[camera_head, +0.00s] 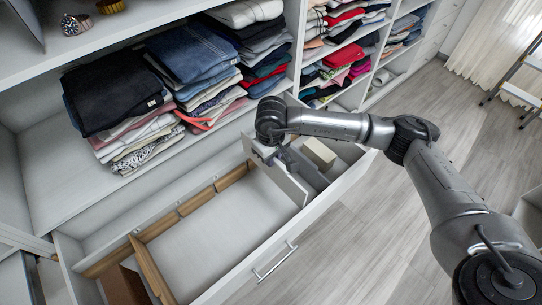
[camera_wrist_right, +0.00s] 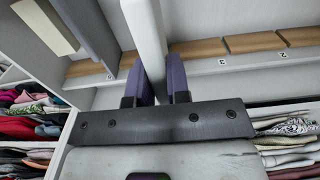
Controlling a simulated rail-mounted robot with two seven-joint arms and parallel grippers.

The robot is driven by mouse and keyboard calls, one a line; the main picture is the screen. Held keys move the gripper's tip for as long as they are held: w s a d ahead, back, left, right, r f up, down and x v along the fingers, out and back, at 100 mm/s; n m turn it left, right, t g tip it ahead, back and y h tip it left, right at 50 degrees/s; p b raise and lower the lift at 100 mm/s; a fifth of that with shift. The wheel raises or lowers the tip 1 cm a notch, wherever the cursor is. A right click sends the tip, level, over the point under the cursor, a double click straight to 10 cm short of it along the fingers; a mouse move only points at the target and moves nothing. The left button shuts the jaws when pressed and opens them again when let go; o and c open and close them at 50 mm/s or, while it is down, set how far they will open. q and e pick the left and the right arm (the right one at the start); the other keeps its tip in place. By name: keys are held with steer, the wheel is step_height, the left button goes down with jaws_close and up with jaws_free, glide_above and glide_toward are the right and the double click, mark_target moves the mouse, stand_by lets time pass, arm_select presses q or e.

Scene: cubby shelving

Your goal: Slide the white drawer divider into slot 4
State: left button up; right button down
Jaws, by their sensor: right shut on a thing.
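The white drawer divider (camera_head: 281,181) is a thin upright panel over the right part of the open drawer in the head view. My right gripper (camera_head: 269,158) is shut on its upper edge. In the wrist view the divider (camera_wrist_right: 146,38) is pinched between the two purple fingers of the right gripper (camera_wrist_right: 161,82). A slotted wooden rail (camera_wrist_right: 196,49) runs along the drawer wall, with labels 2 (camera_wrist_right: 283,54) and 3 (camera_wrist_right: 222,61) right of the divider. A label left of it (camera_wrist_right: 108,76) is hard to read. I cannot tell whether the divider touches the rail. My left gripper is not in view.
The drawer (camera_head: 215,245) holds a wooden divider (camera_head: 151,270) at left. A grey panel (camera_wrist_right: 88,32) and a beige box (camera_head: 319,154) stand right of the white divider in the head view. Folded clothes (camera_head: 113,90) fill shelves above. The drawer's middle is clear.

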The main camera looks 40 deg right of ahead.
steer(key=b, duration=0.4)
glide_above(271, 178)
steer(key=shift+w+d+f, duration=0.1)
steer(key=shift+f, duration=1.25)
steer(key=shift+w+d+f, duration=0.1)
steer(key=shift+f, duration=1.25)
steer(key=shift+f+b, duration=0.2)
steer(key=shift+b, duration=0.15)
steer(key=shift+f+b, duration=0.3)
steer(key=shift+b, duration=0.2)
